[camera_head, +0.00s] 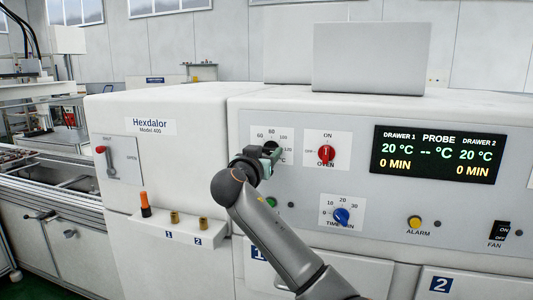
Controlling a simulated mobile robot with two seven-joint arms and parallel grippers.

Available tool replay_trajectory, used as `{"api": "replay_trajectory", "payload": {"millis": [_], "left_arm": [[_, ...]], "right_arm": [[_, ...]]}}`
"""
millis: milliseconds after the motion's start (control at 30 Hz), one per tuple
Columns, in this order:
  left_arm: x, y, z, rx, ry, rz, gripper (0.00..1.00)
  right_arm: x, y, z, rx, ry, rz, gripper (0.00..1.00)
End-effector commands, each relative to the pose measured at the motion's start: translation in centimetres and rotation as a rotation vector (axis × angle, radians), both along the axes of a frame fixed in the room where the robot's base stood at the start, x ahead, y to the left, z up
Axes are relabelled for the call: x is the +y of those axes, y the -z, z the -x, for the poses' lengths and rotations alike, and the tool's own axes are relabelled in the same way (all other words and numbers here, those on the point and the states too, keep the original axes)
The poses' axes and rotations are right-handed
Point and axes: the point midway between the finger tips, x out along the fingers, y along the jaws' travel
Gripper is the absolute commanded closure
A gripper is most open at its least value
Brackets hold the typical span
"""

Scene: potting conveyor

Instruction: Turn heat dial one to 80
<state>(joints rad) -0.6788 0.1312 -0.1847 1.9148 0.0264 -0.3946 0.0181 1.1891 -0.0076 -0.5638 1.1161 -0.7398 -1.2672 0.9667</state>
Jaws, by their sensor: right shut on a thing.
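The heat dial (272,146) is on the oven's white front panel, left of the red oven knob. Its scale plate shows 60, 80, 100 and 120 along the top and right. My right gripper (268,153) is shut on the dial, with its arm coming up from the bottom right. The gripper covers most of the dial, so its pointer and setting cannot be read. The display (437,154) reads 20 °C and 0 MIN for drawer 1 and for drawer 2, and dashes for the probe. My left gripper is not in view.
The red oven knob (326,154) sits close right of the gripper. The blue time knob (342,216) is below it. Further right are a yellow alarm button (414,222) and a fan switch (500,233). A small shelf with an orange-topped probe (145,205) is at left.

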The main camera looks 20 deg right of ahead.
Motion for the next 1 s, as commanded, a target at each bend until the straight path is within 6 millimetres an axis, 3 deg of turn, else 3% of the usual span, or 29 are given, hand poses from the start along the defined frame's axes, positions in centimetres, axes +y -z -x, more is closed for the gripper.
{"api": "replay_trajectory", "payload": {"millis": [467,1000], "left_arm": [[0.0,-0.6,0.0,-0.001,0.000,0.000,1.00],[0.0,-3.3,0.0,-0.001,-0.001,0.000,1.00]], "right_arm": [[0.0,0.0,0.0,0.065,0.001,0.093,1.00],[0.1,-0.1,0.0,0.337,0.000,0.492,1.00]]}}
